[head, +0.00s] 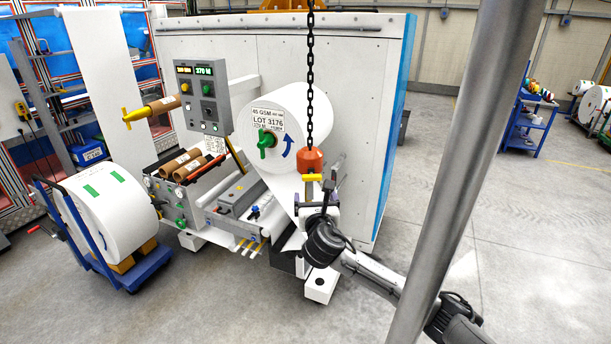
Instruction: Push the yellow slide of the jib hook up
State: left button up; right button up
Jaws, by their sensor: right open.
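The jib hook hangs on a dark chain (310,70) in front of the machine, with an orange hook block (311,160) at the chain's lower end. The yellow slide (312,177) is a small crosswise bar just under the orange block. My right gripper (325,190) is open, just below and to the right of the slide. Its fingers overlap the lower part of the hook in the picture, so I cannot tell whether they touch it. The hook's lower end is partly hidden by the gripper. My left gripper is out of view.
A white paper roll (290,110) on the machine is close behind the chain. A grey pole (462,150) crosses the view in front of my right arm. A cart with a roll (110,215) stands at left. The floor at right is mostly clear.

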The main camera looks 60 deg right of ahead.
aim_at(312, 178)
jog(key=p+x, duration=0.2)
jog(key=x, duration=0.8)
jog(key=shift+x, duration=0.9)
jog(key=shift+c, duration=0.3)
jog(key=c, duration=1.2)
notch_tip(312, 178, up, 4)
jog(key=p, duration=0.4)
jog(key=shift+f, duration=0.25)
jog(key=shift+s+f, duration=0.1)
